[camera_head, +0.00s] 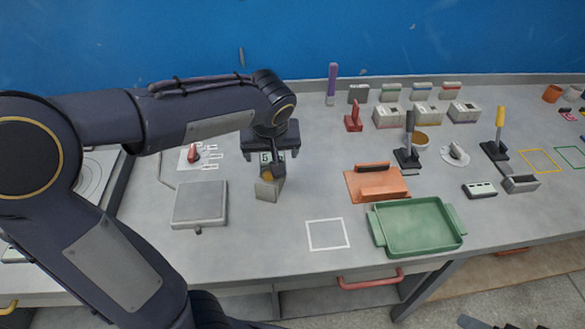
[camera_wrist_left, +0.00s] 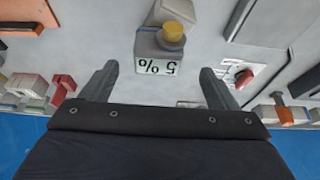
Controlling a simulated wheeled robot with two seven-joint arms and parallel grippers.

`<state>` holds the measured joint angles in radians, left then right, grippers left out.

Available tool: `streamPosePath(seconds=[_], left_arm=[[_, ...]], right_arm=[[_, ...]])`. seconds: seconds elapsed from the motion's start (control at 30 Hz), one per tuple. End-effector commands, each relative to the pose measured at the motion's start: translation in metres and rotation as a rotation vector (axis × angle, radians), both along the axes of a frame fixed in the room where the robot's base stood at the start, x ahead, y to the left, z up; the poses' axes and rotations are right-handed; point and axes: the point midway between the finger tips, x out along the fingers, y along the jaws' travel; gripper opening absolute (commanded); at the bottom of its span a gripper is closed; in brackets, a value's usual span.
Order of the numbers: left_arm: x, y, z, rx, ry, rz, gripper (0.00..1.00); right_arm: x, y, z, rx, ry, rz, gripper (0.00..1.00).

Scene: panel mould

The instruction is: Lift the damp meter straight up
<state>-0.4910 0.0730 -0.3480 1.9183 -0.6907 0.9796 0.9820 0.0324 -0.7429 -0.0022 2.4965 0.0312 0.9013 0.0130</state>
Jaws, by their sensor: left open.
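The damp meter is a small grey block with a "5 %" display and a yellow round part; it shows in the left wrist view (camera_wrist_left: 158,66). My left gripper (camera_head: 272,165) is over the meter, pointing down, and open. In the left wrist view its two fingers (camera_wrist_left: 158,80) are apart, with the meter between their lines and a gap on each side. No contact is visible. Dark tips, perhaps my right gripper (camera_head: 500,324), barely show at the bottom edge.
A grey square plate (camera_head: 200,204) lies left of the meter. An orange board (camera_head: 376,183) and a green tray (camera_head: 414,226) lie to the right. A white square outline (camera_head: 328,234) marks clear bench. Several small devices stand at the back, before the blue wall (camera_head: 290,35).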

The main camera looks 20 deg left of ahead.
Motion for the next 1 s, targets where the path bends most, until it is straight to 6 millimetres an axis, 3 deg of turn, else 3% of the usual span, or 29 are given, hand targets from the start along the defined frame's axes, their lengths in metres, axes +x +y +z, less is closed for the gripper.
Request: streamPosePath(seconds=[0.5,0.8,1.0], left_arm=[[0.028,0.013,-0.059,-0.002,0.005,0.000,0.82],[0.030,0.014,-0.064,-0.003,0.002,-0.001,0.82],[0.030,0.014,-0.064,-0.003,0.002,-0.001,0.57]], right_arm=[[0.000,0.000,0.005,0.000,0.000,0.000,0.78],[0.000,0.000,0.005,0.000,0.000,0.000,0.78],[0.000,0.000,0.005,0.000,0.000,0.000,0.78]])
